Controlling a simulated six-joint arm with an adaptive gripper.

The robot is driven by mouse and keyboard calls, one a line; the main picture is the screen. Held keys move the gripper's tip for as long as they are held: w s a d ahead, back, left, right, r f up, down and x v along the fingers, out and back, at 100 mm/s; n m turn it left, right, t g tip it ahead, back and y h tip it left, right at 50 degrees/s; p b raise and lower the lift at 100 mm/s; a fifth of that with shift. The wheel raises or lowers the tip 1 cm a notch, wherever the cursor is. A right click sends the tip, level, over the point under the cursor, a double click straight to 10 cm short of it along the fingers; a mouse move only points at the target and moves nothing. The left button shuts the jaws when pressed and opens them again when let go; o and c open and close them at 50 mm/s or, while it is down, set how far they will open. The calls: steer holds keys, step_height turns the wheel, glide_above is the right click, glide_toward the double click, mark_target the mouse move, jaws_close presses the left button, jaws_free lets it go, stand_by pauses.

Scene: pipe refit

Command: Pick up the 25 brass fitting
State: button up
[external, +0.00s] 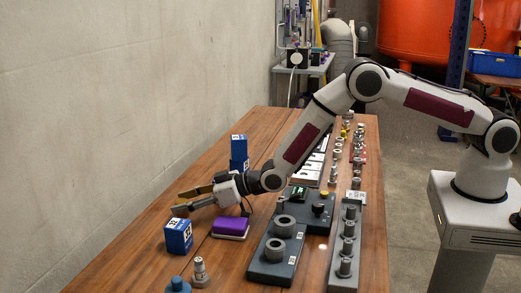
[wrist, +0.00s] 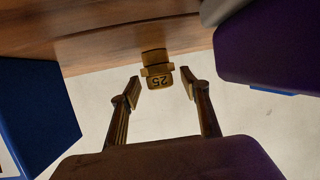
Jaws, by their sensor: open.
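The 25 brass fitting (wrist: 158,82) is a small brass piece marked 25, upside down in the wrist view. It sits midway across the gap between the fingertips of my gripper (wrist: 160,86). Both fingers are apart, with a visible gap on each side of the fitting. In the external view my gripper (external: 186,201) reaches left, low over the table, close to a blue box. The fitting is hard to tell from the brass-coloured fingers there.
A blue box (external: 178,237) stands just in front of my gripper and shows at left in the wrist view (wrist: 35,115). A purple block (external: 231,224) lies to the right. Grey fixtures (external: 277,268) with rings fill the table's right side. Bare wood (external: 125,245) lies at left.

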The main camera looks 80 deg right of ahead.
steer(key=shift+w+f, duration=0.15)
steer(key=shift+w, duration=0.25)
steer(key=shift+a, duration=0.1)
steer(key=shift+f, duration=0.1)
steer(key=c, duration=1.3)
